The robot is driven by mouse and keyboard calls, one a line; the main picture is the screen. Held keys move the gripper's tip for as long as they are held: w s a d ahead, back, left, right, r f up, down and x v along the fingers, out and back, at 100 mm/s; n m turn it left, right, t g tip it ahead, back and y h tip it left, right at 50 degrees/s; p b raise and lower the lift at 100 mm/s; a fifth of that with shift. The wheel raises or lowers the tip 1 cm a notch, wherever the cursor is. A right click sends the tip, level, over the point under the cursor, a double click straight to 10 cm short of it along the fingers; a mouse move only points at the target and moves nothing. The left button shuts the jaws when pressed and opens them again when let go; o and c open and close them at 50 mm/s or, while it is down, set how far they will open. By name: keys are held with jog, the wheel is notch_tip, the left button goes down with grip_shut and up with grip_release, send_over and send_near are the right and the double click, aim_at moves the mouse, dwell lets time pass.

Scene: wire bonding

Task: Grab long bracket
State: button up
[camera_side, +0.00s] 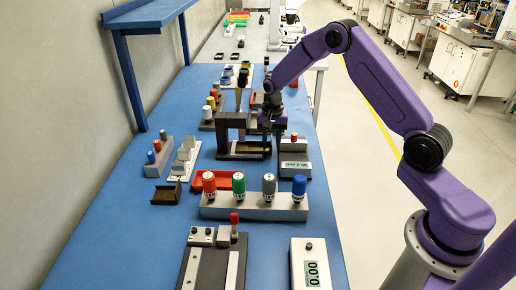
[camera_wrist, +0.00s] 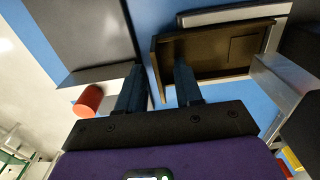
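A dark brown bracket (camera_wrist: 212,62) with a flat base and an upright wall at its left end fills the upper right of the wrist view. I take it to be the long bracket. In the side view, a brown piece (camera_side: 247,149) below my gripper seems to be the same one. My gripper (camera_wrist: 160,88) is open, with one finger on each side of the upright wall. A clear gap shows between the left finger and the wall. The right finger hides part of the bracket. The fingertips are hard to make out in the side view.
A dark arch-shaped stand (camera_side: 229,120) is close left of my gripper. A grey block with colored knobs (camera_side: 252,209) and a red tray (camera_side: 207,182) lie nearer the camera. A small olive bracket (camera_side: 166,194) lies at left. The blue table (camera_side: 115,225) is clear at front left.

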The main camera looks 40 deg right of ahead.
grip_shut()
jog(key=shift+r, duration=0.1)
